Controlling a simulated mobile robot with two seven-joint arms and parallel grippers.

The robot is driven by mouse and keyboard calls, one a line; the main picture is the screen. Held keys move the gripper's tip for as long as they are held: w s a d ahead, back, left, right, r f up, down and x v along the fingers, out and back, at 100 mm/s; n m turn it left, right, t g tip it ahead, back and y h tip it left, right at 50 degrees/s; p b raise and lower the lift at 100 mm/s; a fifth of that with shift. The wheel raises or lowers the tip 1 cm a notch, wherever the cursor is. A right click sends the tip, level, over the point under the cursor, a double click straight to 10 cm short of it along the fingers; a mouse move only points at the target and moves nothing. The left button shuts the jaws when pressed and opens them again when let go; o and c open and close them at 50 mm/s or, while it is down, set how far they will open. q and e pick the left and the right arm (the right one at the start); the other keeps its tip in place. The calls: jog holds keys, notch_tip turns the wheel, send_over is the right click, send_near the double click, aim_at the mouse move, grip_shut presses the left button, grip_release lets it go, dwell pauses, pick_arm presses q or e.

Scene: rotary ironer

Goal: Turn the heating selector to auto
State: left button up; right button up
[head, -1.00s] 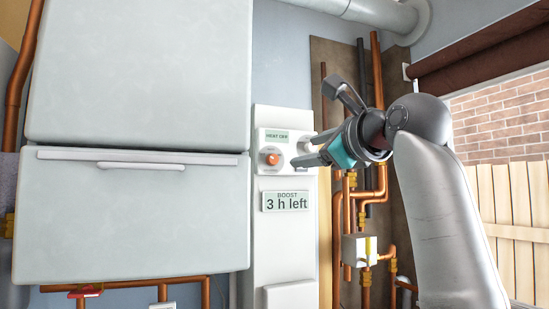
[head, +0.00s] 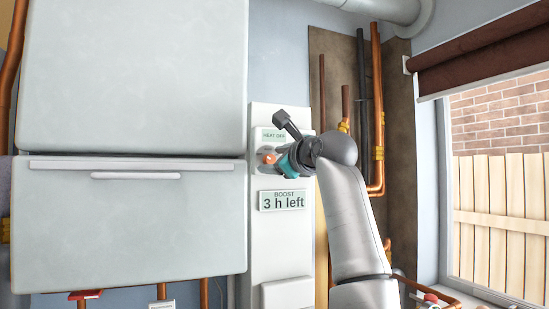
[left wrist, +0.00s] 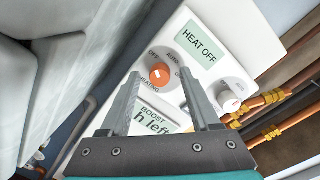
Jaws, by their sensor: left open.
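The heating selector, an orange knob (left wrist: 161,75), is on the white control panel. Labels OFF, AUTO and a partly readable one surround it, with HEATING below; where it points is too small to tell. It also shows in the head view (head: 268,157), partly hidden by my gripper. The display (left wrist: 202,48) above reads HEAT OFF. My left gripper (left wrist: 160,78) is open and empty, its fingertips on either side of the knob in the wrist picture; I cannot tell whether they touch it. In the head view the left gripper (head: 277,143) is close in front of the panel.
A second, white knob (left wrist: 229,103) is right of the selector. The BOOST display (head: 282,200) below reads 3 h left. A large grey-white cabinet (head: 130,235) stands left of the panel. Copper pipes (head: 376,100) and a window (head: 500,180) are on the right.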

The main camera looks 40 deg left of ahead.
jog(key=shift+d, duration=0.1)
pick_arm(q)
jog(key=shift+c, duration=1.3)
grip_shut()
pick_arm(e)
jog(key=shift+w+d, duration=0.1)
jog(key=shift+d, duration=0.1)
pick_arm(q)
jog(key=m+b, duration=0.2)
jog(key=m, duration=0.4)
jog(key=shift+f+m, duration=0.15)
jog(key=shift+m, duration=0.15)
jog(key=m+b, duration=0.1)
jog(key=m, duration=0.4)
jog(key=shift+b, duration=0.35)
pick_arm(e)
notch_tip(320, 180, down, 4)
jog(key=shift+r, duration=0.15)
pick_arm(q)
jog(key=shift+m, duration=0.4)
